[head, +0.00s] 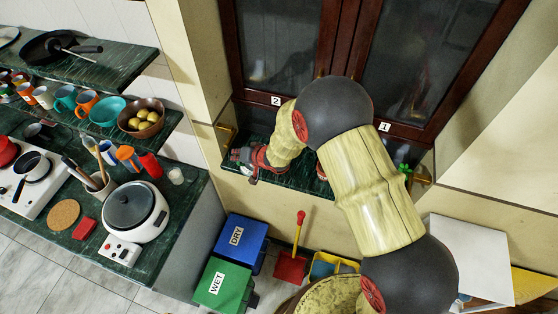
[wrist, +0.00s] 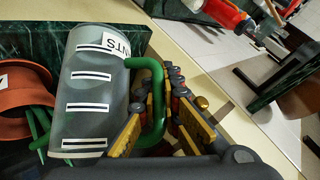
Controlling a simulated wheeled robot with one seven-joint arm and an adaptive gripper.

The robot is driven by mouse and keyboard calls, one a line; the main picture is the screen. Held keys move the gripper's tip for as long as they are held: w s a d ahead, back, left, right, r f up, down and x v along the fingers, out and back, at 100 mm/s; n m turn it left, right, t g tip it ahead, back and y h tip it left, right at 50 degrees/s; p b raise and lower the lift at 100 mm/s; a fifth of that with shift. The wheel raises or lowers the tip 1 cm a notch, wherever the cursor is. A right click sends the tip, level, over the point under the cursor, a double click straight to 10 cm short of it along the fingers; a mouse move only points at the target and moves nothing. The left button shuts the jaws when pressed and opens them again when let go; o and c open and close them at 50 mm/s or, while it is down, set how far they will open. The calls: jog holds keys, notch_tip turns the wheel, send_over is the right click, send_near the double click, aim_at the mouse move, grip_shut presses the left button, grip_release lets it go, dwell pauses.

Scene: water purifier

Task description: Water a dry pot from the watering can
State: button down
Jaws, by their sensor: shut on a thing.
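The watering can (wrist: 88,95) is a grey, see-through cylinder with white level marks, a white label ending in "NTS" and a green handle (wrist: 157,115). My gripper (wrist: 160,95) is shut on the green handle in the wrist view. An orange-brown pot (wrist: 22,95) lies to the can's left in that view, with green leaves or stems beside it; the can hides part of it. In the head view my gripper (head: 252,160) is at the left end of the dark green window sill. The can is too small to make out there. A green plant (head: 405,170) shows at the sill's right end.
Cabinet doors marked 2 (head: 275,100) and 1 (head: 384,127) stand behind the sill. A blue DRY bin (head: 240,243) and a green WET bin (head: 222,286) stand below. The counter at left holds a white cooker (head: 135,212). My arm hides the sill's middle.

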jog(key=f+b, duration=0.1)
jog(key=b, duration=0.3)
jog(key=a+f+h+b, duration=0.1)
jog(key=f+b, duration=0.1)
jog(key=b, duration=0.3)
jog(key=s+a+f+n+h+b, duration=0.1)
jog(key=b, duration=0.3)
jog(key=shift+a+f+t+b, duration=0.2)
jog(key=shift+t+b, duration=0.15)
jog(key=shift+t, duration=0.05)
jog(key=b, duration=0.6)
jog(key=shift+w+a+f+b, duration=0.2)
jog(key=shift+w+b, duration=0.05)
jog(key=shift+b, duration=0.15)
jog(key=b, duration=0.6)
jog(key=shift+s+a+f+n+h, duration=0.1)
jog(key=shift+s+f+n+h, duration=0.05)
jog(key=shift+s+n+h, duration=0.2)
jog(key=b, duration=0.5)
jog(key=shift+a+f, duration=0.25)
jog(key=b, duration=0.5)
jog(key=shift+s+f+t+h, duration=0.15)
jog(key=shift+t+h, duration=0.15)
jog(key=shift+h, duration=0.05)
jog(key=shift+s+a+f+n+t+h+b, duration=0.1)
jog(key=shift+a+f+n+t+h+b, duration=0.2)
jog(key=shift+b, duration=0.7)
jog(key=shift+s+a+f+n+h+b, duration=0.1)
jog(key=shift+f+n+h+b, duration=0.25)
jog(key=shift+b, duration=0.65)
